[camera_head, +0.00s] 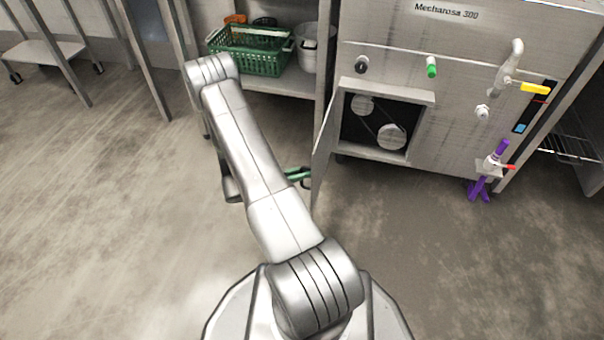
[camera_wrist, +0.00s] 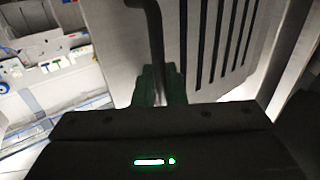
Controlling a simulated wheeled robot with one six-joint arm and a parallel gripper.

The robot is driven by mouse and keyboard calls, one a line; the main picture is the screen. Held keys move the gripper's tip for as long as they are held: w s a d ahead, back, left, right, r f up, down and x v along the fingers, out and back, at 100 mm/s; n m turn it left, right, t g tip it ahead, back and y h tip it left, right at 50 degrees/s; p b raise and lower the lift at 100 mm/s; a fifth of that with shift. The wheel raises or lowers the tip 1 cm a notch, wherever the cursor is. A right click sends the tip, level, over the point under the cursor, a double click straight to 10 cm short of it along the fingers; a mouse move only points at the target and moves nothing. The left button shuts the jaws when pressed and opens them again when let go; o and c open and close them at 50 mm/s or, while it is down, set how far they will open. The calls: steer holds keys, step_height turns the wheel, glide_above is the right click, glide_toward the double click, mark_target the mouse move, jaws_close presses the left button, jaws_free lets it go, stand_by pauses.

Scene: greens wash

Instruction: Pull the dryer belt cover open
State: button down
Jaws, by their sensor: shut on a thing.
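The dryer belt cover (camera_head: 323,150) is a grey metal door on the front of the steel machine. It stands swung out to the left of its opening, seen nearly edge-on in the head view. In the wrist view the cover (camera_wrist: 205,75) is a pale panel with several dark slots. A dark bar handle (camera_wrist: 155,30) runs down it. My gripper (camera_head: 297,175) has green fingers and is at the cover's left face. In the wrist view my gripper (camera_wrist: 158,84) is shut around the lower part of the handle. The fingertips are partly hidden by the gripper body.
The opening shows two belt pulleys (camera_head: 391,137). The machine (camera_head: 440,65) carries knobs, a yellow-handled tap and a purple-ended valve (camera_head: 490,165). A shelf with a green crate (camera_head: 247,58) and a metal pot (camera_head: 308,45) is behind my arm. The floor (camera_head: 450,260) in front is clear.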

steer(key=shift+w+a, duration=0.1)
steer(key=shift+w, duration=0.15)
steer(key=c, duration=1.6)
jaws_free()
steer(key=shift+c, duration=0.2)
steer(key=p+v, duration=0.3)
steer(key=v, duration=1)
steer(key=shift+s+a, duration=0.15)
steer(key=shift+a, duration=0.15)
steer(key=b+x, duration=0.3)
steer(key=x, duration=1)
steer(key=shift+d, duration=0.4)
